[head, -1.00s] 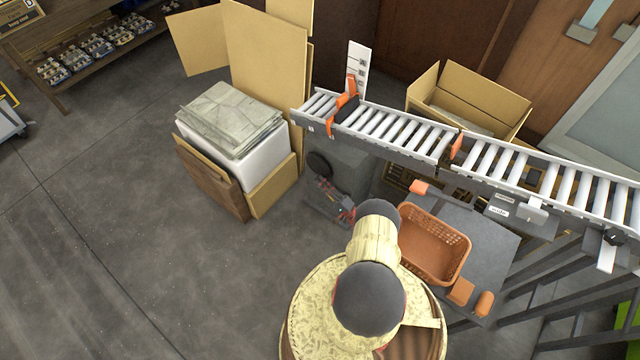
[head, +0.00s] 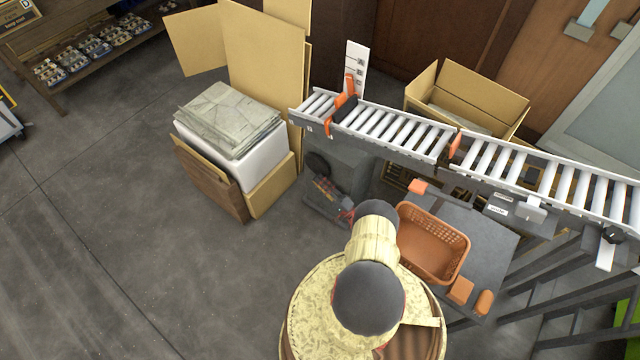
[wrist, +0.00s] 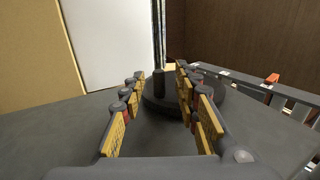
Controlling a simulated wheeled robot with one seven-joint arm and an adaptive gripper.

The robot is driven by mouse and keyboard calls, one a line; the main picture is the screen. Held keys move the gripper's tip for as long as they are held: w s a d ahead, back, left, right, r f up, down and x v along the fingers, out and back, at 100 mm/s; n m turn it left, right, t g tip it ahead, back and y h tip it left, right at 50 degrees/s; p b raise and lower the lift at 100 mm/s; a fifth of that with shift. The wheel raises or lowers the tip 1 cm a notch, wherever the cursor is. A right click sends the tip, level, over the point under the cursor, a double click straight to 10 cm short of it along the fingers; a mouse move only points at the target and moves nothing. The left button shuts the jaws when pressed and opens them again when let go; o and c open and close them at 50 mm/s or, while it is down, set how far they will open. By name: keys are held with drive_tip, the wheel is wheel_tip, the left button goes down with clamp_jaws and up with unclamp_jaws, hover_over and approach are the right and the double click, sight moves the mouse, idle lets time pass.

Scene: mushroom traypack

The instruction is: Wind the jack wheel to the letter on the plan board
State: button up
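The jack wheel (head: 318,163) is a dark disc on a grey housing under the conveyor's left end. In the wrist view the black wheel (wrist: 208,97) lies flat ahead, with an upright dark knob (wrist: 158,84) on it. My gripper (wrist: 160,74) is open, its yellow-and-grey fingers on either side of the knob, with gaps showing. In the head view my gripper (head: 324,184) is just in front of the wheel, partly blurred. A white upright scale (head: 356,62) with letters, seemingly A, B, C, stands behind the conveyor end. A sign (head: 18,12) at top left shows what looks like a D.
The roller conveyor (head: 400,128) runs rightward, with orange parts (head: 347,92) at its left end. An orange basket (head: 432,245) sits on a grey table at right. Open floor lies at left.

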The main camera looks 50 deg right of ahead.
drive_tip(key=shift+r, duration=0.1)
wheel_tip(320, 180, up, 10)
hover_over(320, 170)
drive_tip(key=s+a, duration=0.2)
drive_tip(key=a, duration=0.1)
drive_tip(key=shift+s+d, duration=0.1)
drive_tip(key=shift+d, duration=0.05)
idle(0.5)
